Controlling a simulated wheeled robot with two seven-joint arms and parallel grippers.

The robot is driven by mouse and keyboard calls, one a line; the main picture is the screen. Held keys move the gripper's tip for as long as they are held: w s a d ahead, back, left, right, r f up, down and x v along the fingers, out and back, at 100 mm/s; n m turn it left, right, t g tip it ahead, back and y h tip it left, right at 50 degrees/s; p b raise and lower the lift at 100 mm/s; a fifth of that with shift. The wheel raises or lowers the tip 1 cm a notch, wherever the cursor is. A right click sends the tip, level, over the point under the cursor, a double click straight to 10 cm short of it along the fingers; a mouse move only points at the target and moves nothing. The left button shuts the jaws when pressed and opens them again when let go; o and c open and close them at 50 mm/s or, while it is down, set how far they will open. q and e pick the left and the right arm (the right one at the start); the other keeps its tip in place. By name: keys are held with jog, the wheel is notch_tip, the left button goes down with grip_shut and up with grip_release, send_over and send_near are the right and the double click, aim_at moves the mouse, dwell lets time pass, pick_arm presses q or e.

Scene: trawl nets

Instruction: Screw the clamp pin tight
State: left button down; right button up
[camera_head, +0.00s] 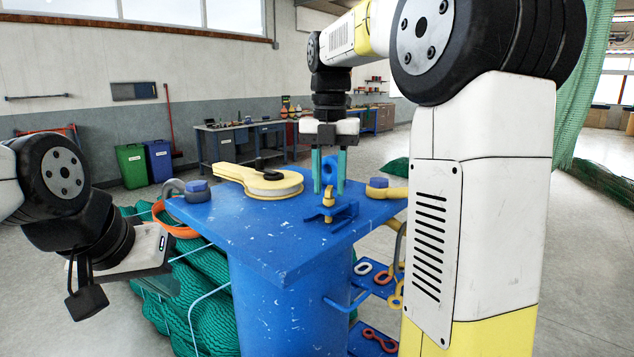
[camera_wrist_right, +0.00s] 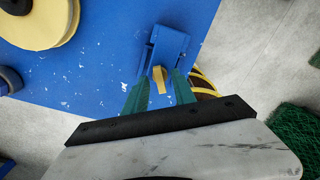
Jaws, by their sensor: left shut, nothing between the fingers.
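The blue clamp (camera_head: 343,212) stands near the right end of the blue stand top, and it also shows in the right wrist view (camera_wrist_right: 170,43). The yellow clamp pin (camera_head: 328,193) sits upright at the clamp; its yellow head shows in the right wrist view (camera_wrist_right: 159,78). My right gripper (camera_head: 329,190) points down over the clamp, its teal fingers apart on either side of the pin head. In the right wrist view the fingers (camera_wrist_right: 158,88) look clear of the pin. My left gripper (camera_head: 86,301) is shut and empty, left of the stand.
The blue stand top (camera_head: 270,236) bears a yellow pulley block (camera_head: 262,181) and blue bolt heads at its corners. Green netting (camera_head: 205,300) lies behind and left of the stand. Shackles and rings lie on low blue shelves (camera_head: 372,290) at its right.

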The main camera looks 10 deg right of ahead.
jog(key=shift+c, duration=0.4)
grip_shut()
